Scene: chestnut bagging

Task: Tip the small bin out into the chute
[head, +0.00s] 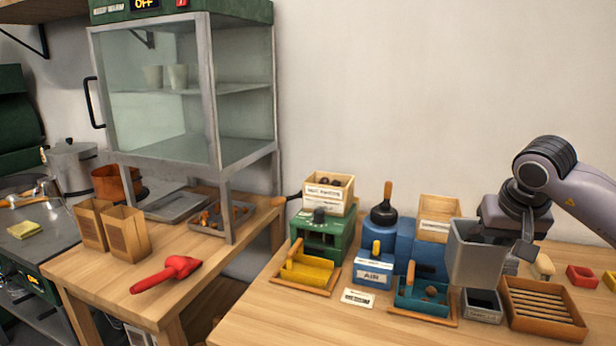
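The small grey bin (475,255) hangs roughly upright above the right side of the wooden table. My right gripper (513,236) is at the bin's right wall and appears shut on its rim. The bin's contents are hidden. No part is plainly marked as the chute. A yellow trough (306,270) sits in front of the green machine (322,234). My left gripper is not in view.
A wooden box (437,220) stands behind the bin, another (328,193) on the green machine. A dark container (482,306) and a slatted wooden tray (541,309) lie below the bin. A red scoop (166,273) and paper bags (127,234) are on the left table.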

